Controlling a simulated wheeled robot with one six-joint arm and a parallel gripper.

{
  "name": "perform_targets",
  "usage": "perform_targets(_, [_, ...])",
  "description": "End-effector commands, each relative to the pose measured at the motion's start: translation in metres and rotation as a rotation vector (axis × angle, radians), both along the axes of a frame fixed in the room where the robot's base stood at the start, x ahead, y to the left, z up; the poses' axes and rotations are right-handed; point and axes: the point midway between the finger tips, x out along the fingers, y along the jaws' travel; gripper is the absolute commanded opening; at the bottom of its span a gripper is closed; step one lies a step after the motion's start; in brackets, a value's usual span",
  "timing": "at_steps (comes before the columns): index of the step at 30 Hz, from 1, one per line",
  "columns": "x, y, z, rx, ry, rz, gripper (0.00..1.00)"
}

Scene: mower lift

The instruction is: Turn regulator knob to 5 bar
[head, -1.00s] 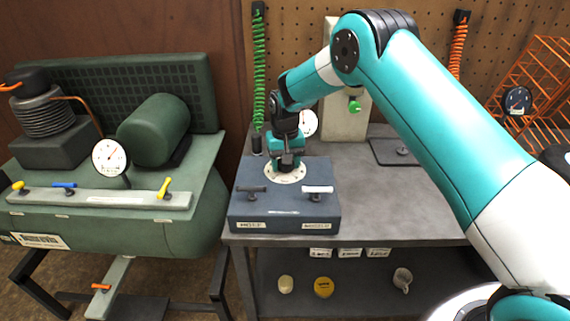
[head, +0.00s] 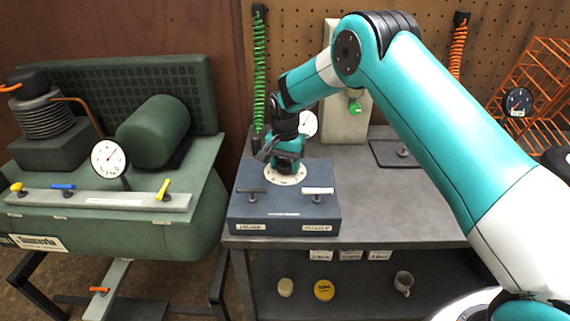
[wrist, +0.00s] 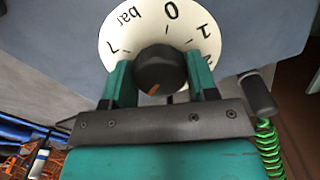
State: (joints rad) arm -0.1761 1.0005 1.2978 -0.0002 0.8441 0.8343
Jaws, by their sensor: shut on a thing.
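The regulator knob (wrist: 160,70) is dark and round, with an orange pointer mark on its lower edge in the wrist view. It sits in the middle of a white dial (wrist: 212,35), which also shows in the head view (head: 271,174) on a blue-grey box (head: 285,209). The dial shows "bar", 0 and 1; its lower part is hidden by my gripper. The pointer faces down and slightly left, away from the 0. My gripper (wrist: 160,75) has a teal finger on each side of the knob and is shut on it; it also shows in the head view (head: 286,172).
Two small levers, one dark (head: 252,190) and one white (head: 318,191), stand at the box's front. A gauge (head: 307,123) is behind my wrist. A green compressor with a gauge (head: 109,158) stands left.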

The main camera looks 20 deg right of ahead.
Motion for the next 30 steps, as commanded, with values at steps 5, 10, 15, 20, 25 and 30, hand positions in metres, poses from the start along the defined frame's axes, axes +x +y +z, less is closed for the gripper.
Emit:
perform_targets(5, [0.002,0.000,0.002,0.000,-0.006,-0.008,0.29])
perform_targets(10, [0.002,0.000,0.002,0.000,-0.006,-0.007,0.29])
perform_targets(15, [0.002,0.000,0.002,0.001,-0.006,-0.007,0.76])
perform_targets(20, [0.001,0.000,0.001,0.000,-0.004,-0.006,0.78])
perform_targets(25, [0.001,0.000,0.003,0.000,-0.003,-0.005,0.78])
perform_targets(30, [0.001,0.000,0.023,0.002,-0.006,-0.005,0.78])
